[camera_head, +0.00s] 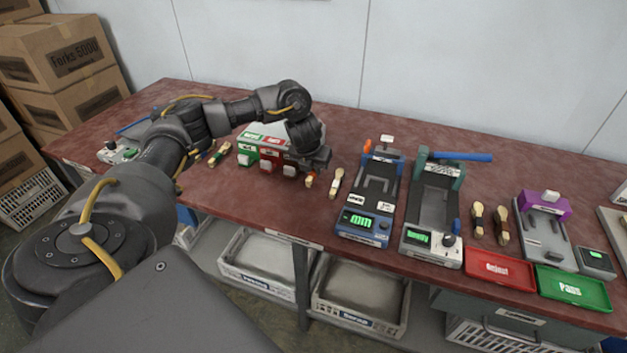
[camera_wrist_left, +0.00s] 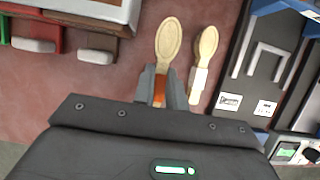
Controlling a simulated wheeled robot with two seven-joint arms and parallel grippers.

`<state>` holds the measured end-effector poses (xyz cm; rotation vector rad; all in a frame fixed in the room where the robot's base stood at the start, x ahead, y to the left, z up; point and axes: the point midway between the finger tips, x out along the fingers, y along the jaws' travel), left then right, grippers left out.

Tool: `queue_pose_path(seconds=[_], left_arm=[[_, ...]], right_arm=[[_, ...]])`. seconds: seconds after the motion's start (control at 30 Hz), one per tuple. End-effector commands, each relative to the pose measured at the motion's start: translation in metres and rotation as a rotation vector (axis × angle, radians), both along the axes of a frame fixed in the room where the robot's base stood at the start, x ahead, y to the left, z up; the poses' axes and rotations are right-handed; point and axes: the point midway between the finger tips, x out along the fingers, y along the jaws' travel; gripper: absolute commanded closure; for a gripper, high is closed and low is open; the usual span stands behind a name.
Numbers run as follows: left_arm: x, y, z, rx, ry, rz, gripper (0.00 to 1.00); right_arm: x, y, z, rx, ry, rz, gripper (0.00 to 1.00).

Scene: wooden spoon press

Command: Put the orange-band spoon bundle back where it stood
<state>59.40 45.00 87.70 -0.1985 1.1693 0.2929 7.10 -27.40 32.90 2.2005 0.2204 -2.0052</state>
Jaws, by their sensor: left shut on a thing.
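The orange-band spoon bundle (camera_head: 309,181) is between the fingers of my left gripper (camera_head: 313,172), low over the table's front part. In the left wrist view the bundle (camera_wrist_left: 169,43) points its pale bowl away from me, and its orange band shows between the fingertips (camera_wrist_left: 162,85). The left gripper is shut on it. Whether the bundle touches the table is hard to tell. A white-band spoon bundle (camera_head: 336,182) lies just right of it, apart from it; it also shows in the left wrist view (camera_wrist_left: 204,58). My right gripper is not in view.
Green, red and brown boxes (camera_head: 270,158) stand just left of the gripper. The blue press (camera_head: 371,203) and the grey-green press (camera_head: 436,213) stand to the right. A red Reject tray (camera_head: 500,268) and a green Pass tray (camera_head: 572,288) lie at the front right edge.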

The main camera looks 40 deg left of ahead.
Motion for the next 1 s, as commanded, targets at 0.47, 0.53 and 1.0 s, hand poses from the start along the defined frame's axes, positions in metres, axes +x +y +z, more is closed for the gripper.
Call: queue_pose_path(seconds=[0.47, 0.53, 1.0], left_arm=[[0.006, 0.007, -0.033, 0.0, 0.002, -0.001, 1.0], [0.006, 0.007, -0.039, -0.001, 0.001, -0.001, 1.0], [0.006, 0.007, -0.042, -0.001, 0.0, -0.001, 0.65]], right_arm=[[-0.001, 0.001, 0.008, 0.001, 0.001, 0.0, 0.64], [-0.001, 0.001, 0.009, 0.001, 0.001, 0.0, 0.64], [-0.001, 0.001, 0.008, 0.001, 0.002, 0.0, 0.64]])
